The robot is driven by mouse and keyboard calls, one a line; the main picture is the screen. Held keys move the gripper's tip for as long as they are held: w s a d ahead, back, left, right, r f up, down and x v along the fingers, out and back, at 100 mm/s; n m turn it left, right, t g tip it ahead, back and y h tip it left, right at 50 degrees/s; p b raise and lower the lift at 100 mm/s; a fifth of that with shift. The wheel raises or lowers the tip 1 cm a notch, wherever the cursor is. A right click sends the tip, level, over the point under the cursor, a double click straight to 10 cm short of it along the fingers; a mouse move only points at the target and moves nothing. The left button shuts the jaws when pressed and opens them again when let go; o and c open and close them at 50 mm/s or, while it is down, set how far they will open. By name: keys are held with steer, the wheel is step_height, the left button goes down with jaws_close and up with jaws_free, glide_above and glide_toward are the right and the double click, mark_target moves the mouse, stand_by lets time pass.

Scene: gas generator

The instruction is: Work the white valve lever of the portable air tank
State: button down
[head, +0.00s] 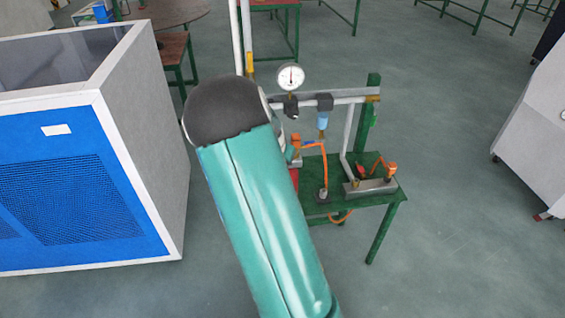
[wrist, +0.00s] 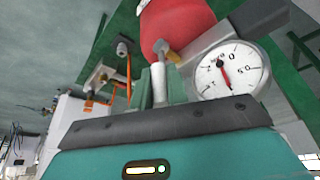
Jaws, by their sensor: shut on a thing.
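The red air tank (wrist: 180,25) shows in the wrist view at the top centre, appearing tilted. A round white pressure gauge (wrist: 228,70) is just right of the lever. In the head view my teal arm covers the gripper and lever; only a red sliver of the tank shows beside it.
In the head view a green bench (head: 388,192) carries orange hoses and fittings, with a pipe rail (head: 350,95) and a gauge (head: 290,77) above. A large blue and white cabinet (head: 80,200) stands left, another pale cabinet (head: 535,130) right. Floor between bench and right cabinet is clear.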

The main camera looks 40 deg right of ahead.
stand_by(0.3)
steer(key=c, duration=1.4)
jaws_free()
steer(key=shift+w, duration=0.1)
steer(key=shift+o, duration=0.2)
steer(key=v, duration=1.3)
steer(key=shift+a+r, duration=0.25)
steer(key=shift+r, duration=0.1)
